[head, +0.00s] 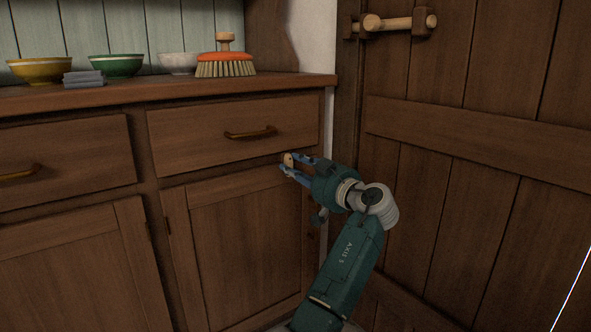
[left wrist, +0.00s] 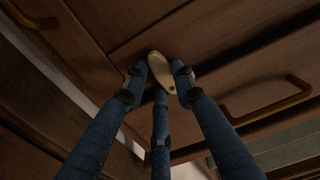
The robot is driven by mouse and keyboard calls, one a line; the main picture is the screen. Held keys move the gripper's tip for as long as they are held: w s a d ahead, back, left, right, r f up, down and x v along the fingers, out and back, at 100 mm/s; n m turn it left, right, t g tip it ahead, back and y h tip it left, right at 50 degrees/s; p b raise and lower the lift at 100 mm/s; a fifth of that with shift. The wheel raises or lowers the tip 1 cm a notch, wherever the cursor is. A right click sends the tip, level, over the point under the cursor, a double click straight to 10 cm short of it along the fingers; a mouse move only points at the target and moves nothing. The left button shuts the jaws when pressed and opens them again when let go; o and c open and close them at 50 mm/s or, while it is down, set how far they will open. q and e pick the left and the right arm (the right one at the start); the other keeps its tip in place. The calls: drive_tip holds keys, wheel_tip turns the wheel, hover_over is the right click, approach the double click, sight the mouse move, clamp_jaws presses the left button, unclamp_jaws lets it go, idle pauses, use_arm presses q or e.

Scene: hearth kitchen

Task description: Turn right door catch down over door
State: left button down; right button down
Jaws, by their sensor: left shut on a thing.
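The right door catch (head: 288,160) is a small pale wooden piece on the rail between the right drawer and the right cabinet door (head: 245,235). In the left wrist view the catch (left wrist: 158,68) is elongated, with a dark pivot spot near one end. My left gripper (head: 291,164) is at the rail, its blue fingers shut on the catch. In the left wrist view my left gripper (left wrist: 160,75) has fingers on both sides of the catch. The gripper partly hides the catch in the head view, so its exact tilt is hard to tell. My right gripper is not in view.
The right drawer's handle (head: 250,132) sticks out just above the gripper. Bowls, a grey folded cloth (head: 83,78) and an orange brush (head: 225,62) stand on the counter (head: 150,88). A large plank door (head: 470,160) with a wooden bolt (head: 390,23) stands close on the right.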

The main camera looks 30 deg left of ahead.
use_arm(q)
drive_tip(key=shift+f, duration=0.1)
drive_tip(key=c, duration=1.4)
unclamp_jaws()
drive_tip(key=shift+d, duration=0.1)
drive_tip(key=v, duration=1.2)
